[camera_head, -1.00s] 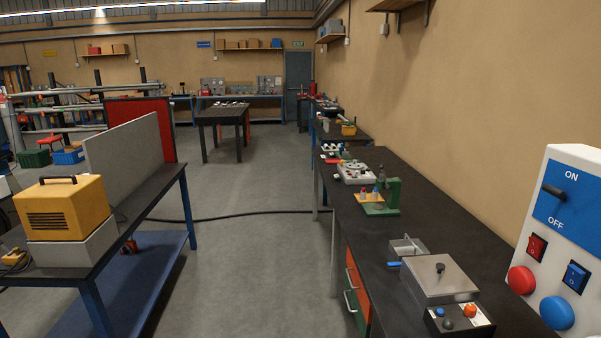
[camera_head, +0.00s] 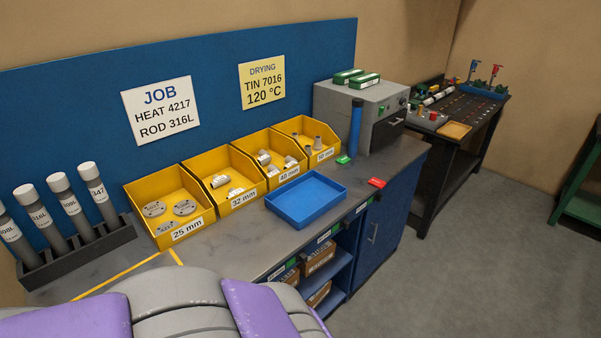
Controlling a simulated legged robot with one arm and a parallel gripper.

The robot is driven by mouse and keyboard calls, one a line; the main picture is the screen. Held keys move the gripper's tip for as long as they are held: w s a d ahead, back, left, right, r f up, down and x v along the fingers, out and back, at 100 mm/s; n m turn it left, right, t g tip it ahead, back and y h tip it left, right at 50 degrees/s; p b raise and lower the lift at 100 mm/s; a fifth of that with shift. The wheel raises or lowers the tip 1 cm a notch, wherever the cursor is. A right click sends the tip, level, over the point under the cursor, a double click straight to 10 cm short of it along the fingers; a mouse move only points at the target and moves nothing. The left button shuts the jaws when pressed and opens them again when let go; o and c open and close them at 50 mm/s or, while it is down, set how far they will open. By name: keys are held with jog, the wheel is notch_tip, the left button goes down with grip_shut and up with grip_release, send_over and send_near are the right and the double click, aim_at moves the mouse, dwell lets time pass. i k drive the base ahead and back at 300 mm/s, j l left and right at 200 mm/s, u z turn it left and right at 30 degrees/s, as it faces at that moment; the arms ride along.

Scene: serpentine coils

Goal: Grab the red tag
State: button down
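A small red tag (camera_head: 377,182) lies on the grey bench top (camera_head: 400,158), close to its front edge. It is to the right of a shallow, empty blue tray (camera_head: 328,218) and apart from it. Faint pale marking shows on the tag, too small to read. A similar green tag (camera_head: 343,159) lies farther back, at the foot of an upright blue cylinder (camera_head: 356,130). My gripper is not in view, so I cannot see its fingers. Nothing covers the red tag.
Yellow bins (camera_head: 203,205) with metal parts line the back. A rack (camera_head: 85,252) of labelled tubes stands left. A grey oven (camera_head: 372,108) stands behind the tag. A blue cabinet (camera_head: 385,230) is below. Open floor (camera_head: 450,270) lies at right.

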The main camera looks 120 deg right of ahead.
aim_at(374, 182)
jog(key=z, duration=4.75)
jog(key=i+l+u, duration=0.1)
jog(key=u, duration=0.35)
jog(key=i+l+u, duration=0.1)
jog(key=u, duration=0.35)
jog(key=i+l+u, duration=0.15)
jog(key=l, duration=0.3)
jog(key=i+l+u, duration=0.15)
jog(key=l, duration=0.25)
jog(key=i+l+u, duration=0.15)
jog(key=l, duration=0.35)
jog(key=i+l+u, duration=0.15)
jog(key=l, duration=0.3)
jog(key=l+u, duration=0.15)
jog(key=l, duration=0.8)
jog(key=i+l, duration=0.15)
jog(key=l, duration=0.7)
jog(key=i, duration=0.05)
